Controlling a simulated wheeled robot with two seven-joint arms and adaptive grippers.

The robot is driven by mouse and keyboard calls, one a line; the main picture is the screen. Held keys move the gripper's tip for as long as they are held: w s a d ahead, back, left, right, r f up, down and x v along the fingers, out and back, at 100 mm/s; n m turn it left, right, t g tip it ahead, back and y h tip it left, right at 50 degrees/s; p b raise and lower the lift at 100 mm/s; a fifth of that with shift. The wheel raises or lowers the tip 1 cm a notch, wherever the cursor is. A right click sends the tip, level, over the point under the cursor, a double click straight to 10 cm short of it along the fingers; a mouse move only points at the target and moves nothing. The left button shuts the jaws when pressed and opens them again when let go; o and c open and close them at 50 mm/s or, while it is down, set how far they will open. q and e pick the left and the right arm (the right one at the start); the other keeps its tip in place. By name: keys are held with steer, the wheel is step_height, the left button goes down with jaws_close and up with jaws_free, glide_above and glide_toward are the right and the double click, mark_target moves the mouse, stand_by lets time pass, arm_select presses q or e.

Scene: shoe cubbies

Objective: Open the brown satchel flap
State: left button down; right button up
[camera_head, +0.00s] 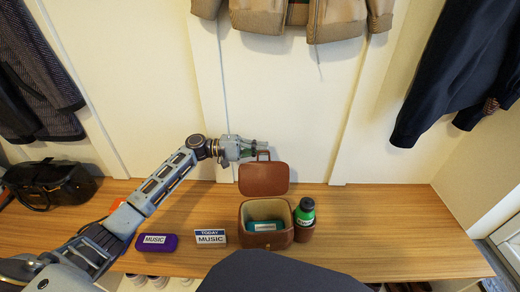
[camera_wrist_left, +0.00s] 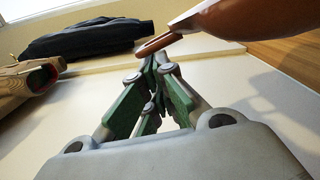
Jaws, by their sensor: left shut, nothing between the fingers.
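The brown satchel (camera_head: 266,238) stands on the wooden bench with its flap (camera_head: 264,179) raised upright at the back. Its inside is exposed, with a teal item (camera_head: 265,227) with a label in it. My left gripper (camera_head: 262,148) is shut and empty at the top of the raised flap, by its small handle. In the left wrist view the closed fingers (camera_wrist_left: 153,62) are just beside the brown flap (camera_wrist_left: 225,20) and its handle loop; I cannot tell if they touch. My right gripper is out of view.
A green-capped bottle (camera_head: 305,212) stands in a holder at the satchel's right. A black bag (camera_head: 50,185) sits far left. Coats hang above. The bench (camera_head: 400,225) is clear at right.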

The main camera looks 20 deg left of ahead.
mark_target(262, 169)
arm_select(q)
steer(key=shift+s, duration=0.1)
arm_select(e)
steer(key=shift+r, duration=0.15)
arm_select(q)
steer(key=s+r+m, duration=0.1)
steer(key=s+d+m+p, duration=0.1)
steer(key=shift+s+d+r, duration=0.1)
steer(key=shift+s+r, duration=0.3)
steer(key=shift+s+d+r+m, duration=0.25)
steer(key=shift+s+m, duration=0.4)
steer(key=shift+m, duration=0.05)
steer(key=shift+s+d+r+m, duration=0.15)
steer(key=shift+s+m, duration=0.1)
steer(key=shift+s, duration=0.1)
steer(key=shift+s+d+r+m, duration=0.1)
steer(key=shift+s+m, duration=0.15)
steer(key=shift+s, duration=0.1)
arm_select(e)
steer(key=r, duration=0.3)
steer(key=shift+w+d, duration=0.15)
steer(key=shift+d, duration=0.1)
arm_select(q)
steer(key=shift+a, duration=0.1)
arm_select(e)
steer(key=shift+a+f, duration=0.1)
